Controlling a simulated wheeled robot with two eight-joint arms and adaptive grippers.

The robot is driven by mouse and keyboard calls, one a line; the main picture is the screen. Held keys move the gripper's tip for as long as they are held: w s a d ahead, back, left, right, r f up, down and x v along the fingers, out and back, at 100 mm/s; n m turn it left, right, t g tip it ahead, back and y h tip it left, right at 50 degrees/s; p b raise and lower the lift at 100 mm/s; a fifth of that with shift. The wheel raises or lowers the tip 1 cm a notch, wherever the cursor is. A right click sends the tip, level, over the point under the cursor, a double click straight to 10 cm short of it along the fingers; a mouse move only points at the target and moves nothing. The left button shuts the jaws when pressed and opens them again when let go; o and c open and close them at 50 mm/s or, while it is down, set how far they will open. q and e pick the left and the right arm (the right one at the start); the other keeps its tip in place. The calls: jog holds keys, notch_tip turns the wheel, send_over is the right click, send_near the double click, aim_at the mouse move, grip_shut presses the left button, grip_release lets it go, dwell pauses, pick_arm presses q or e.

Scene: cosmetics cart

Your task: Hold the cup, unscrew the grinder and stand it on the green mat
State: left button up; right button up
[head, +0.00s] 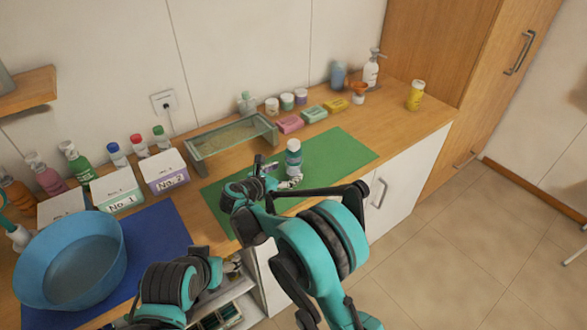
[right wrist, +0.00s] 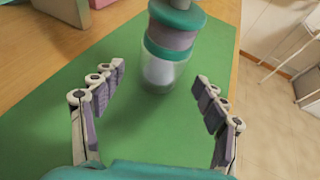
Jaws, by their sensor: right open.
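The grinder (head: 293,146) sits on top of the clear cup (head: 293,168), and they stand upright on the green mat (head: 335,155). In the right wrist view the grinder (right wrist: 173,38) shows teal and grey bands above the see-through cup (right wrist: 160,75). My right gripper (head: 278,173) is open and empty, low over the mat. Its fingers (right wrist: 159,80) point at the cup from either side, with the cup at or just beyond the fingertips; I see no contact. My left gripper (head: 233,266) is low by the counter's front edge, partly hidden, and its jaws are unclear.
A glass-sided tray (head: 235,150) stands behind the mat. Coloured soap boxes (head: 314,113), jars and bottles line the back. At left are numbered boxes (head: 166,172) and a large blue basin (head: 72,262) on a blue mat (head: 155,240). The mat's right part is clear.

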aim_at(294, 159)
jog(key=x, duration=0.5)
jog(key=shift+w+d+f, duration=0.1)
jog(key=shift+d, duration=0.1)
jog(key=shift+c, duration=1.3)
jog(key=c, duration=1.3)
jog(key=shift+r, duration=0.75)
notch_tip(294, 159, up, 3)
jog(key=shift+p, duration=0.8)
jog(key=s+d+r+p, duration=0.1)
jog(key=s+d+r, duration=0.1)
jog(key=d, duration=0.1)
jog(key=s+d+r+p, duration=0.1)
jog(key=s+d+r, duration=0.1)
jog(key=d, duration=0.1)
jog(key=s+d+r+p, duration=0.1)
jog(key=s+d+r, duration=0.1)
jog(key=d, duration=0.2)
jog(key=shift+s+r, duration=0.1)
jog(key=shift+r, duration=0.2)
